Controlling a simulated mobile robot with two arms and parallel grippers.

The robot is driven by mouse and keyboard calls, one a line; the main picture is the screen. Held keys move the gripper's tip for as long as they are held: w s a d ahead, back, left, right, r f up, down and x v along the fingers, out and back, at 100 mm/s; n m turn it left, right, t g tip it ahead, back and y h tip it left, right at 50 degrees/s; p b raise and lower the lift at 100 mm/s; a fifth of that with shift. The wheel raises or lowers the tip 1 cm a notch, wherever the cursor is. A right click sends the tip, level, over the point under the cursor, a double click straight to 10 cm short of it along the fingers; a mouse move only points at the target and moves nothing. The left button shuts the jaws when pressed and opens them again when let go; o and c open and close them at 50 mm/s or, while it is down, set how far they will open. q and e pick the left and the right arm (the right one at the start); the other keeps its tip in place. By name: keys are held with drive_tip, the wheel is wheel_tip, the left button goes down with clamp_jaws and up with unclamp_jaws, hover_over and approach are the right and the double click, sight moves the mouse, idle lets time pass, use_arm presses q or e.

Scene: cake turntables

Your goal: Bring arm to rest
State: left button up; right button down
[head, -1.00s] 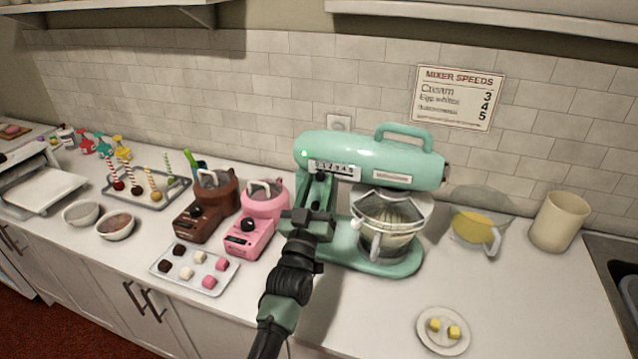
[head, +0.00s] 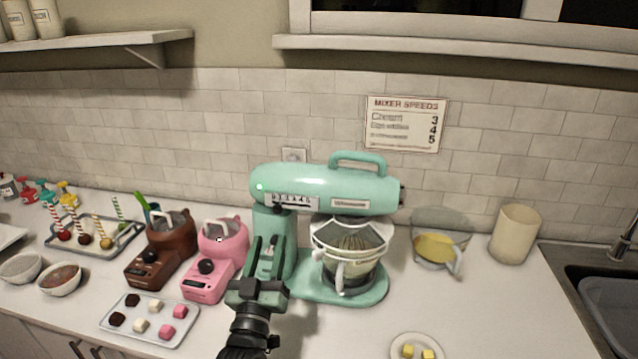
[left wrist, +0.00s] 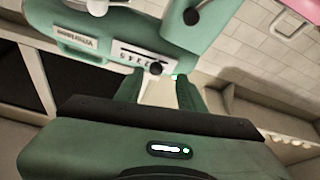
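My left gripper (head: 266,242) stands in front of the mint-green stand mixer (head: 330,190), near its column and left of its bowl. Its two fingers point toward the mixer with a gap between them, open and empty. In the left wrist view the fingers (left wrist: 157,85) are apart, with the mixer's numbered speed slider (left wrist: 150,60) just beyond them. No clear contact shows between fingers and mixer. My right gripper is in neither view.
A pink melter (head: 215,262) and a brown melter (head: 160,250) stand close on the left, with a candy tray (head: 150,340) in front. A small plate (head: 400,340) lies front right. A glass bowl (head: 440,245) and beige canister (head: 515,235) stand right, before the sink (head: 610,300).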

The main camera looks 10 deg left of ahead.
use_arm(q)
drive_tip(key=s+f+m+g, duration=0.1)
drive_tip(key=s+f+g, duration=0.2)
drive_tip(key=s+f, duration=0.1)
drive_tip(key=s+f+m+g+h, duration=0.1)
drive_tip(key=s+f+g, duration=0.2)
drive_tip(key=f, duration=0.4)
drive_tip(key=s+d+f+m+g+h, duration=0.1)
drive_tip(key=s+f+g, duration=0.3)
drive_tip(key=s+f, duration=0.2)
drive_tip(key=shift+d+m, duration=0.1)
drive_tip(key=shift+m, duration=0.2)
drive_tip(key=s+a+f+m+g+y, duration=0.1)
drive_tip(key=s+f+g, duration=0.25)
drive_tip(key=s, duration=0.75)
drive_tip(key=s+a+f+g, duration=0.1)
drive_tip(key=s+f+g, duration=0.3)
drive_tip(key=s, duration=0.7)
wheel_tip(320, 180, down, 27)
drive_tip(key=s+g+b, duration=0.1)
drive_tip(key=g+b, duration=0.1)
drive_tip(key=g, duration=0.1)
drive_tip(key=s+a+f+b, duration=0.1)
drive_tip(key=s+a+f, duration=0.2)
drive_tip(key=s+f, duration=1.3)
drive_tip(key=shift+s+f+m+g, duration=0.3)
drive_tip(key=shift+s+f+g, duration=0.05)
drive_tip(key=shift+f, duration=0.45)
